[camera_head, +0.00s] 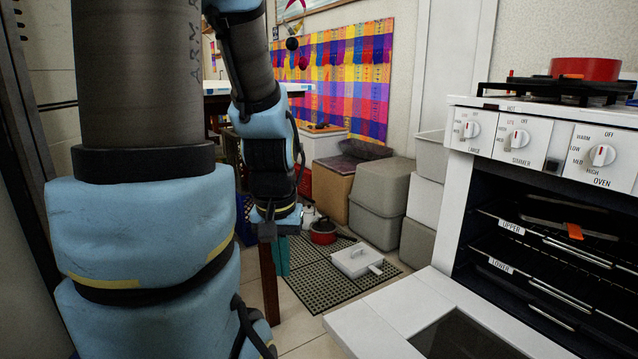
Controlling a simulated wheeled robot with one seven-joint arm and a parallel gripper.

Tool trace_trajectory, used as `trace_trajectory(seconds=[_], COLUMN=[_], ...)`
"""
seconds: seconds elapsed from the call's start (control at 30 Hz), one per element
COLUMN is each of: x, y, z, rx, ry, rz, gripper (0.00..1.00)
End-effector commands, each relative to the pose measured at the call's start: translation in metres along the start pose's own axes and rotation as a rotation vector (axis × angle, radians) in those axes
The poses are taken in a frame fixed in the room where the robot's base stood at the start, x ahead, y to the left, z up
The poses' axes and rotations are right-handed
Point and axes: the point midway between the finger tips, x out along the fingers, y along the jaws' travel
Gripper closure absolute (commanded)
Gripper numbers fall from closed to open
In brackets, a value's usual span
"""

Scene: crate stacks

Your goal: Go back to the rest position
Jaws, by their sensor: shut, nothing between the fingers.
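My arm fills the left of the head view, with blue padded covers on grey links. Its far part bends down, and my gripper (267,232) shows small and dark at its lower end. It is shut and holds nothing. It hangs in front of a dark reddish post, over the floor area left of the dark mat. The fingertips are small and hard to make out.
A white oven (465,185) stands at the right, its door (385,318) open and low. Grey crates (378,202) are stacked by the wall.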

Motion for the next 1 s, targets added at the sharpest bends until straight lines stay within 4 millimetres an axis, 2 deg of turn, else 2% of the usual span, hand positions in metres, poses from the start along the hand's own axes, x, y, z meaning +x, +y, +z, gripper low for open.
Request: trace_trajectory(seconds=[0.03,0.27,0.8,1.0], x=[-0.02,-0.073,-0.238,-0.281], y=[0.0,0.001,0.001,0.002], z=[-0.003,-0.011,-0.034,-0.04], rx=[0.0,-0.001,-0.001,-0.001], ry=[0.0,0.002,0.002,0.002], rz=[0.0,0.0,0.0,0.0], gripper=[1.0,1.0,1.0,1.0])
